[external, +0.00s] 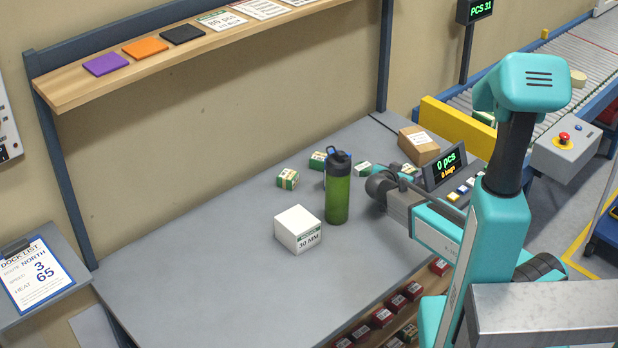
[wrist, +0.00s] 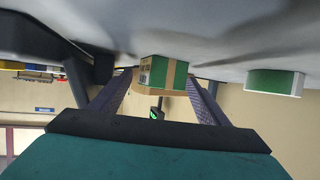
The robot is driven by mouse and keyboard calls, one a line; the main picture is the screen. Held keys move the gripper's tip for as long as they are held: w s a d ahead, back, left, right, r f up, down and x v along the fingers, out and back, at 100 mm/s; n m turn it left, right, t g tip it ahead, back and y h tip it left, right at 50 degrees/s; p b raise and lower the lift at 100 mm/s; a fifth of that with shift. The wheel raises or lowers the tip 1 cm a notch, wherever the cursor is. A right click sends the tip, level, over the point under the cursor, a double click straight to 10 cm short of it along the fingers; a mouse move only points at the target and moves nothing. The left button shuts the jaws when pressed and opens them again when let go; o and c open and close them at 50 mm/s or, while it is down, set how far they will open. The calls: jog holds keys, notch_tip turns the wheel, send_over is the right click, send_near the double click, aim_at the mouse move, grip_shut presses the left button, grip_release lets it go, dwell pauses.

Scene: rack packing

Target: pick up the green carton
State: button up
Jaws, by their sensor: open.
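In the wrist view, which appears upside down, a green carton (wrist: 160,72) with a tan tape stripe shows between the tips of my open gripper (wrist: 161,79). I cannot tell whether the fingers reach around it or are short of it. A second green carton (wrist: 273,82) with a white face is off to the right. In the external view, small green-and-white cartons stand near the back of the table, one at the left (external: 288,178), one left of the bottle (external: 318,160) and one right of it (external: 362,169). The gripper's tips are not clear there.
A green bottle (external: 337,195) stands upright close to my arm, with a white box (external: 298,229) to its left. A brown box (external: 419,145) and a count display (external: 446,166) are at the right. A shelf (external: 180,58) hangs above. The table's left part is clear.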

aim_at(407, 169)
jog(key=shift+w+d+f, duration=0.2)
jog(key=shift+w+d, duration=0.05)
jog(key=shift+w, duration=0.1)
dwell(0.3)
jog(key=c, duration=1.3)
jog(key=shift+r, duration=0.2)
jog(key=shift+r+b, duration=1.25)
jog(key=shift+r, duration=3.6)
